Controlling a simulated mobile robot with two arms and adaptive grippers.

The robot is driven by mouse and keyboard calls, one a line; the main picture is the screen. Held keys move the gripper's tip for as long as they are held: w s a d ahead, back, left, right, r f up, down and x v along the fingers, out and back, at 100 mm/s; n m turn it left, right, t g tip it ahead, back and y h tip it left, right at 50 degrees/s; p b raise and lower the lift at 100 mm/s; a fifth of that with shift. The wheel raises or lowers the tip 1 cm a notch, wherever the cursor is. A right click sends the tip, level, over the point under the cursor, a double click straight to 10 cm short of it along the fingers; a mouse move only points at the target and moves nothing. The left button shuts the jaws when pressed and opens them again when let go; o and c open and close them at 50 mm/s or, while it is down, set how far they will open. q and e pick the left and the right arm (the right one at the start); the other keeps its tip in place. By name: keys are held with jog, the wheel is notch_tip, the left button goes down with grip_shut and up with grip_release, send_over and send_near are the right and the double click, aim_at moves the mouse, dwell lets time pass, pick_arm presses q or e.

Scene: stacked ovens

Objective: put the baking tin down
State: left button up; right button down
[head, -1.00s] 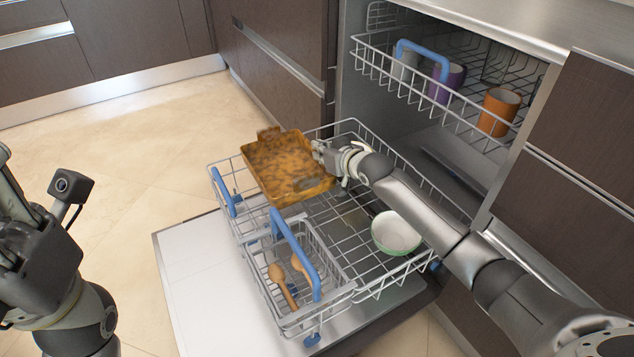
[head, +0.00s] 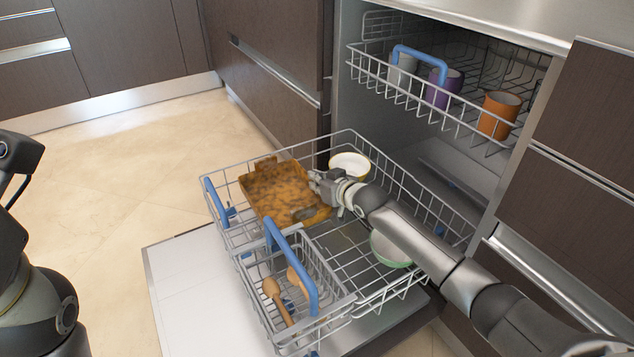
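The baking tin (head: 280,190), a rectangular tin with a mottled brown and orange surface, is within the pulled-out lower dishwasher rack (head: 375,165), at its left side behind the cutlery basket. Whether its underside rests on the wires is hidden. My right gripper (head: 316,186) is at the tin's right edge and appears shut on it; the fingertips are small and partly hidden. My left arm shows at the left edge of the head view, far from the tin; its fingers are out of the picture.
A yellow-rimmed white bowl (head: 350,165) stands behind my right gripper. A green bowl (head: 388,250) sits partly under my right arm. The cutlery basket (head: 322,262) holds wooden spoons (head: 276,298). The upper rack (head: 420,102) holds cups, including an orange one (head: 497,115).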

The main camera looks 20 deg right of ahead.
jog(key=shift+f, duration=0.5)
jog(key=c, duration=1.6)
grip_release()
jog(key=shift+f, duration=0.1)
jog(key=shift+c, duration=0.2)
